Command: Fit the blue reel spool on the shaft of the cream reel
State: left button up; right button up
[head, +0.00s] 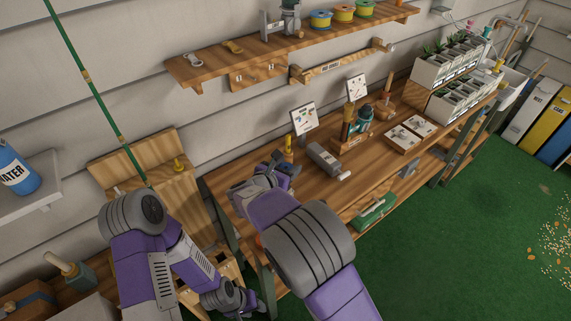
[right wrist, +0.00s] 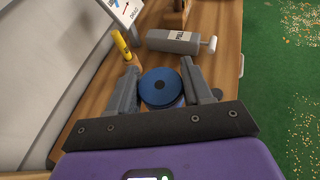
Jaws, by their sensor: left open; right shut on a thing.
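In the head view my right gripper (head: 284,168) is over the left end of the workbench (head: 229,180); the spool cannot be made out clearly there. My left gripper (head: 254,304) is open, low by the bench's left legs and partly hidden by my arm. I cannot pick out a cream reel for certain in either view.
A yellow post (right wrist: 122,45) stands near the left finger. A teal reel (head: 364,117) on wood, picture cards and planter boxes (head: 450,62) stand further right. A wall shelf (head: 205,70) hangs above.

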jog(key=shift+w+a, duration=0.25)
jog(key=shift+a, duration=0.05)
jog(key=shift+s+f, duration=0.1)
jog(key=shift+f, duration=0.05)
jog(key=shift+f+b, duration=0.5)
jog(key=shift+f, duration=0.05)
jog(key=shift+f+b, duration=1.05)
jog(key=shift+f, duration=0.4)
jog(key=shift+f+b, duration=1.3)
jog(key=shift+f, duration=0.65)
dwell(1.3)
jog(key=o, duration=1.1)
jog(key=shift+r, duration=0.15)
